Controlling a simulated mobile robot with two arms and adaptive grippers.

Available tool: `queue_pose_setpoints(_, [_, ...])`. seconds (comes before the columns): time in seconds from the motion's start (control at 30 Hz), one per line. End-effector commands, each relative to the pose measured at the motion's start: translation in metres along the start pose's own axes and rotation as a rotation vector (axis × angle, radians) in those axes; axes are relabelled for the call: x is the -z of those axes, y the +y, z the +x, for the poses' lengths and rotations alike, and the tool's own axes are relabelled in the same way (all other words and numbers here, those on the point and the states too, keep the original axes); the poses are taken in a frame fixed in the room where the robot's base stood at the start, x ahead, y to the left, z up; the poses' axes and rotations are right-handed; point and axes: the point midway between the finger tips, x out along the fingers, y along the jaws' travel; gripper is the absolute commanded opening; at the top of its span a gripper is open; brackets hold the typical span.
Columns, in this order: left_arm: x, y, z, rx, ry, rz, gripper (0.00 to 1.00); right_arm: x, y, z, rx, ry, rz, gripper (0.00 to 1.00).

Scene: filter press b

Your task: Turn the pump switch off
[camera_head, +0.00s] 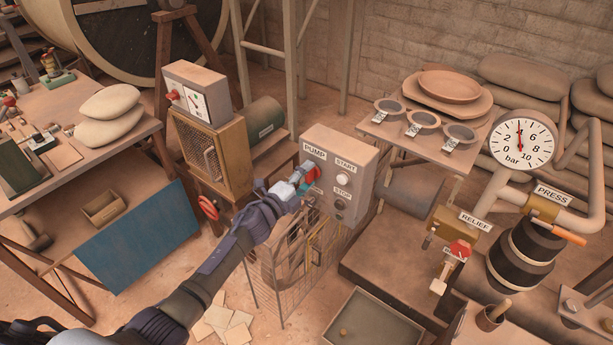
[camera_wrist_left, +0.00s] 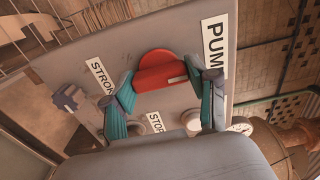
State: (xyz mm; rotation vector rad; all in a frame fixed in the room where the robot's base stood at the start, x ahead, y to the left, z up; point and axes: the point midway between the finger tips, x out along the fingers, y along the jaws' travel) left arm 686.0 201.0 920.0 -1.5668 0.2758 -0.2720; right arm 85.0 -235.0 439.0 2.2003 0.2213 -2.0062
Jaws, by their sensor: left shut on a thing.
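The pump box (camera_head: 358,155) is a grey upright box with a PUMP label (camera_head: 314,151), START and STOP buttons and a red pump switch (camera_head: 312,174). My left gripper (camera_head: 301,178) reaches the box from the lower left and partly covers the switch. In the left wrist view the red switch (camera_wrist_left: 162,76) has a raised handle with a small pale mark. The left gripper's fingers (camera_wrist_left: 168,92) are closed on either side of it. I cannot tell which setting it points to. My right gripper is not in view.
The white START button (camera_head: 342,180) and dark STOP button (camera_head: 339,204) sit right of the switch. A wire cage (camera_head: 277,285) is below the box. A gauge (camera_head: 521,143) and red relief valve handle (camera_head: 460,249) are at the right. A workbench (camera_head: 140,130) is at the left.

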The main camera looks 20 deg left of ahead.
Motion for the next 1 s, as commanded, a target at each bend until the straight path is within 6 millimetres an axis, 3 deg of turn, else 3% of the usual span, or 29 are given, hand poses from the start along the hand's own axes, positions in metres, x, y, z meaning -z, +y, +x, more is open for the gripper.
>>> queue_pose_setpoints(0.23, [0.000,0.000,0.000,0.000,0.000,-0.005,0.23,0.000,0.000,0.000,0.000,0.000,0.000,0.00])
queue_pose_setpoints(0.27, [0.000,0.000,0.000,0.000,0.000,-0.005,0.60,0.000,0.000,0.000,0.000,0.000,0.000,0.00])
queue_pose_setpoints(0.4, [0.000,0.000,0.000,0.000,0.000,-0.004,0.83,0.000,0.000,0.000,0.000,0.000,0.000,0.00])
queue_pose_setpoints(0.77, [0.000,0.001,-0.003,-0.001,0.000,-0.002,0.83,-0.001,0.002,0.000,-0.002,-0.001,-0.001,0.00])
queue_pose_setpoints(1.0, [0.000,0.002,-0.039,-0.003,0.001,0.001,0.83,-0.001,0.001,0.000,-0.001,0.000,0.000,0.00])
